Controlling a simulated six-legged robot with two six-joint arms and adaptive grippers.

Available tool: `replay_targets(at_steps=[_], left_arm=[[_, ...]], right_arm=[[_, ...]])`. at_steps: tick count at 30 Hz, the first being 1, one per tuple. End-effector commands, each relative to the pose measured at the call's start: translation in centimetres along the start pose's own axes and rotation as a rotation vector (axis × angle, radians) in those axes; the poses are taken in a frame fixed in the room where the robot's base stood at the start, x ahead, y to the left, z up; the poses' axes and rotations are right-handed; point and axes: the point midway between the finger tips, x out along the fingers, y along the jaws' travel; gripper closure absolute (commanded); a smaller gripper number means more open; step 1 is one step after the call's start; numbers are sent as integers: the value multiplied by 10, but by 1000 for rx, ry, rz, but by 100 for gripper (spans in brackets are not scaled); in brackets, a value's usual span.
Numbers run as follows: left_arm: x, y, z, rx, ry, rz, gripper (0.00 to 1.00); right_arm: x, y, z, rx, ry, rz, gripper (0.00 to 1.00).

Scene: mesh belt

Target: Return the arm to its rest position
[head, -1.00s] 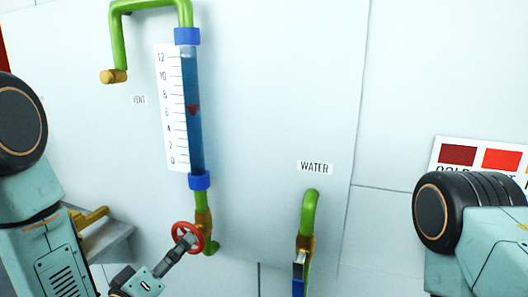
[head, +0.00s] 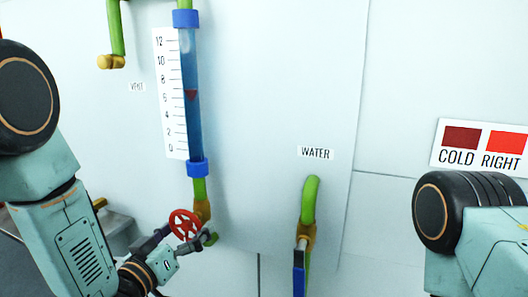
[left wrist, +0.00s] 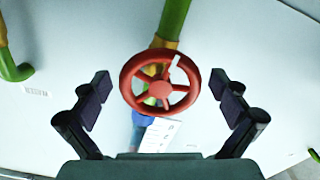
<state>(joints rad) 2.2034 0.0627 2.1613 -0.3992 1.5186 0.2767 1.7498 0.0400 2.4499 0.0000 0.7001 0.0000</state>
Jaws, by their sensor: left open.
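My left gripper (head: 176,243) is at the lower left of the head view, at the red handwheel (head: 184,225). In the left wrist view the two dark fingers stand wide apart, and the red handwheel (left wrist: 160,84) lies between them with a gap on each side. The fingers do not grip it. The wheel sits on a brass valve (head: 202,209) below a blue-filled sight tube (head: 190,100). My left arm comes in from the left edge. My right gripper is out of view; only part of my right arm shows.
A scale (head: 170,95) stands beside the tube. A green pipe (head: 309,203) with a blue-handled valve (head: 299,278) hangs under the WATER label (head: 316,153). A COLD RIGHT sign (head: 480,146) is at the right. The wall between tube and water pipe is bare.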

Motion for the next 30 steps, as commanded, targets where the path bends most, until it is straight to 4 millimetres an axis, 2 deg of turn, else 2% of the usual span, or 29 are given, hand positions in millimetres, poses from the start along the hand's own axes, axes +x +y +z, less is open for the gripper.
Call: replay_targets(at_steps=[5,10,16,30], left_arm=[[0,-1,1,142,0,0,2],[-30,-2,-1,133,-1,-4,2],[-49,-2,0,135,-1,-2,2],[-55,-1,0,136,-1,0,2]], right_arm=[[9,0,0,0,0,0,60],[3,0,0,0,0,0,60],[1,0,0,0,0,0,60],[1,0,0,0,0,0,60]])
